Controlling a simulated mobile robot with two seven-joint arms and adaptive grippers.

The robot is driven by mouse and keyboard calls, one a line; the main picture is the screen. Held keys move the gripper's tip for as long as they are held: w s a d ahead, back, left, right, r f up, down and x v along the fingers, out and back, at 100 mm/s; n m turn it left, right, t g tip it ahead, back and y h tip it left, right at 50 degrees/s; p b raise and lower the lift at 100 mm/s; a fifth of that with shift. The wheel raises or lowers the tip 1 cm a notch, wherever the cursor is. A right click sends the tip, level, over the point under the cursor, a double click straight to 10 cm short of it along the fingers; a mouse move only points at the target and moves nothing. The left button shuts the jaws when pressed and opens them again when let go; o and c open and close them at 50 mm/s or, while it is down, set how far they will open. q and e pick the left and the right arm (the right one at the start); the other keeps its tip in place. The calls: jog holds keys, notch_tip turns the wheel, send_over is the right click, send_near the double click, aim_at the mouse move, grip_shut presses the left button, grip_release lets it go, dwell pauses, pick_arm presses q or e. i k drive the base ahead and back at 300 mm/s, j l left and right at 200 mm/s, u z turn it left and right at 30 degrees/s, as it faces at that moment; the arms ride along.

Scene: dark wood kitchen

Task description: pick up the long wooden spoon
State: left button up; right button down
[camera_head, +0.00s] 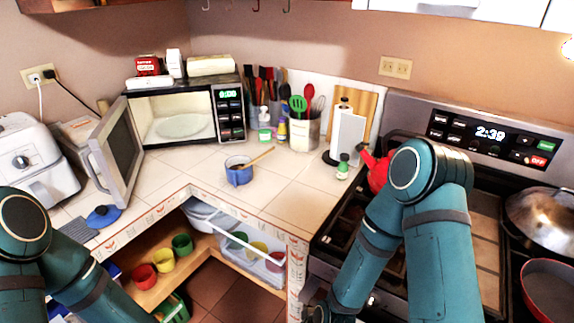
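A long wooden spoon (258,157) leans in a small blue pot (239,174) on the tiled counter. Its handle sticks out over the rim, up and to the right; its other end is hidden inside the pot. My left arm comes in at the lower left and my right arm stands in front of the stove. Both arms run down out of the bottom of the picture. Neither gripper's fingers show, and no gripper is near the spoon.
An open microwave (187,112) stands behind the pot, its door (117,155) swung out left. A utensil holder (305,132) and paper towel (347,137) stand behind right. A red kettle (376,170) sits on the stove. Counter around the pot is mostly clear.

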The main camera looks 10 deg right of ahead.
aim_at(274, 148)
jog(key=z, duration=1.6)
jog(key=j+z, duration=0.25)
jog(key=z, duration=0.2)
jog(key=j+z, duration=0.25)
jog(key=z, duration=0.15)
jog(key=k+j, duration=0.1)
jog(key=j, duration=0.2)
jog(key=k+j, duration=0.15)
jog(key=j, duration=0.2)
jog(key=k+j, duration=0.1)
jog(key=j, duration=0.2)
